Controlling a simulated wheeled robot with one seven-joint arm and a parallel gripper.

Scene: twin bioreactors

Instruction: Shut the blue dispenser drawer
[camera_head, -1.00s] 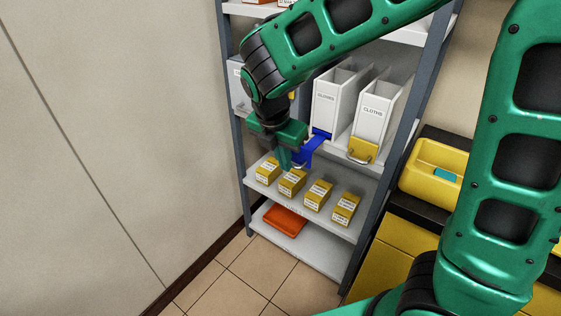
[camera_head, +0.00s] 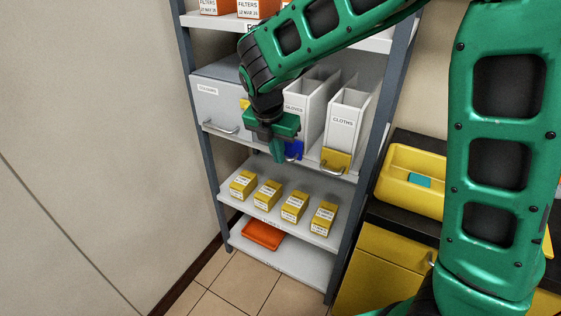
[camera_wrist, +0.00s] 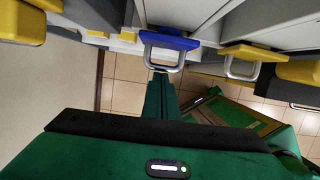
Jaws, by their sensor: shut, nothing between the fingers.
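The blue dispenser drawer (camera_head: 294,149) is under the white GLOVES dispenser (camera_head: 300,104) on the middle shelf. My gripper partly hides it in the head view. The wrist view shows its blue front (camera_wrist: 168,40) and grey bar handle (camera_wrist: 163,60). My gripper (camera_head: 278,157) is in front of the drawer, pointing down, with its fingers shut and empty. In the wrist view the fingertips (camera_wrist: 160,80) appear close to the handle; I cannot tell whether they touch it. How far the drawer stands out is not clear.
A yellow-fronted drawer (camera_head: 335,161) is under the CLOTHS dispenser to the right. A grey box (camera_head: 215,98) with a handle is at the left. Several yellow boxes (camera_head: 268,194) stand on the shelf below. A yellow bin (camera_head: 414,181) is on the dark counter at right.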

